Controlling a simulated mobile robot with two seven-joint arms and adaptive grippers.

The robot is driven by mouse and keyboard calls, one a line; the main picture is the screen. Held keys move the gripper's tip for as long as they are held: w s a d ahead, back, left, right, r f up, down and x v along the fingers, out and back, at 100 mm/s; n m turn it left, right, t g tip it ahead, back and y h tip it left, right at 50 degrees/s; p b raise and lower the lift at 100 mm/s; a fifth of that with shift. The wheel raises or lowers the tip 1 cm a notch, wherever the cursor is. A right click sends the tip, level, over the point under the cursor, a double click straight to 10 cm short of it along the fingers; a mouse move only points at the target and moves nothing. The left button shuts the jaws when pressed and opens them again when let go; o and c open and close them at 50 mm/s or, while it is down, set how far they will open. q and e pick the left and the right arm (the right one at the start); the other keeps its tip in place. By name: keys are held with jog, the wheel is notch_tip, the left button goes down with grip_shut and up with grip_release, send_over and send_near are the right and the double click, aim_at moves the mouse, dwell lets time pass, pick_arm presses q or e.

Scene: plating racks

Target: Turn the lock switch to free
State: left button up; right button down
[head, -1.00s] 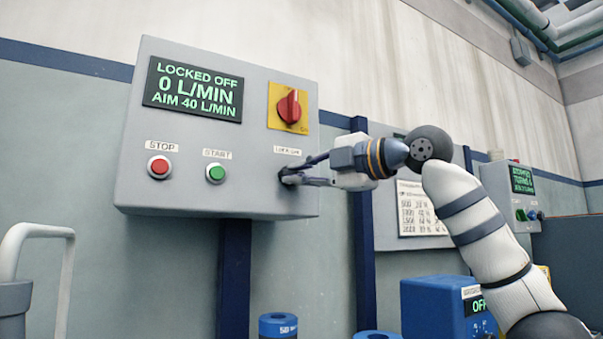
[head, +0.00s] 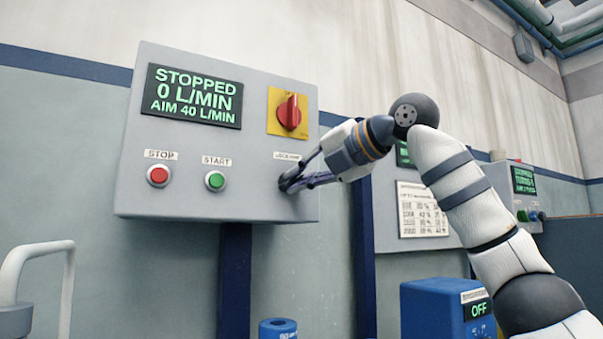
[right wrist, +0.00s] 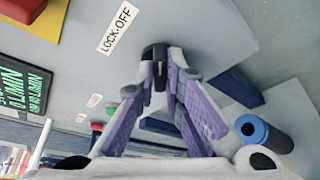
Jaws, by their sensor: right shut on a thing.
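The lock switch is a small dark knob (right wrist: 155,54) under the LOCK-OFF label (right wrist: 118,28) on the grey control panel (head: 215,205). My right gripper (head: 287,181) is shut on the knob at the panel's lower right. In the right wrist view its two fingertips (right wrist: 160,78) close on the knob from both sides. In the head view the fingers mostly hide the knob. The panel's screen (head: 193,96) reads STOPPED, 0 L/MIN, AIM 40 L/MIN. My left gripper is not in view.
A red rotary switch (head: 289,111) on a yellow plate sits above the gripper. A red STOP button (head: 158,175) and a green START button (head: 214,181) are to its left. A blue box (head: 433,308) reading OFF stands below right.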

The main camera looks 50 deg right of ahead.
jog(key=shift+w+a+r+n+g+h+p, duration=0.1)
jog(key=shift+n+g+h+p, duration=0.2)
jog(key=shift+n+h, duration=0.65)
jog(key=shift+s+a+r+n+g+h+p, duration=0.15)
jog(key=shift+n+g+h, duration=0.3)
jog(key=shift+n, duration=1)
jog(key=shift+w+a+f+n+g+h+p, duration=0.15)
jog(key=shift+n+g+h, duration=0.35)
jog(key=shift+n, duration=0.7)
jog(key=shift+r, duration=0.1)
jog(key=c, duration=1.7)
grip_release()
jog(key=v, duration=1.2)
jog(key=shift+a, duration=0.1)
